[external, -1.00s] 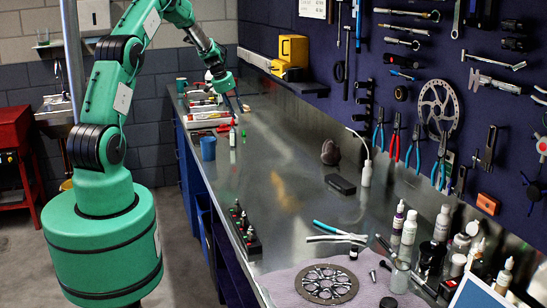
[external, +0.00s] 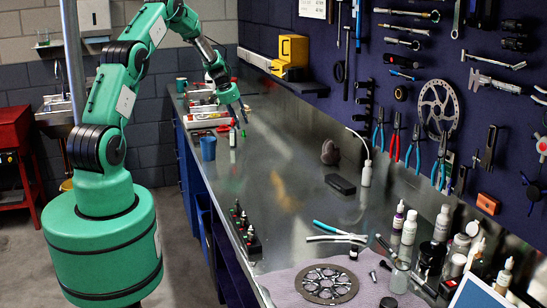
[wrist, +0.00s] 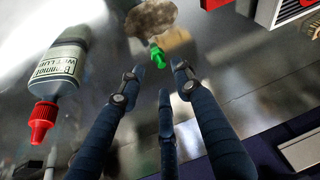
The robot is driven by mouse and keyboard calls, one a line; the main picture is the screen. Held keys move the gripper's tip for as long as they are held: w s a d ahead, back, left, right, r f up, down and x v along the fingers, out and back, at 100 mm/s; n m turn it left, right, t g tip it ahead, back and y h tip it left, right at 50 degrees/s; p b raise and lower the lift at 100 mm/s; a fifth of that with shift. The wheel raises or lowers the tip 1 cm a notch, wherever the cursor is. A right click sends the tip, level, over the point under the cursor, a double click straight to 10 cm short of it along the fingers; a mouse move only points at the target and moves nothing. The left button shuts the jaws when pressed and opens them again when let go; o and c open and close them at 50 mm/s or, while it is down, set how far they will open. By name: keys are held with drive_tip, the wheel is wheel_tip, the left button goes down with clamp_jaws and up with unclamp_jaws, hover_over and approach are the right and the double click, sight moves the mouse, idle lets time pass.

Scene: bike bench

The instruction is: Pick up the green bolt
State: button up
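The green bolt (wrist: 157,55) shows in the wrist view on the shiny metal bench top, just beyond my fingertips and between their lines. My gripper (wrist: 154,82) has its dark blue fingers spread, with clear space between the tips and nothing held. In the external view my gripper (external: 239,116) points down over the far part of the bench, next to a small bottle.
A bottle with a red cap (wrist: 44,120) lies close to my fingers at the left of the wrist view. A brown lump (wrist: 150,18) is just beyond the bolt. A blue cup (external: 208,148) stands near the bench edge. The middle of the bench (external: 275,190) is largely clear.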

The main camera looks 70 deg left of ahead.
sight(244, 133)
drive_tip(key=shift+x, duration=2.35)
drive_tip(key=shift+a, duration=0.1)
clamp_jaws()
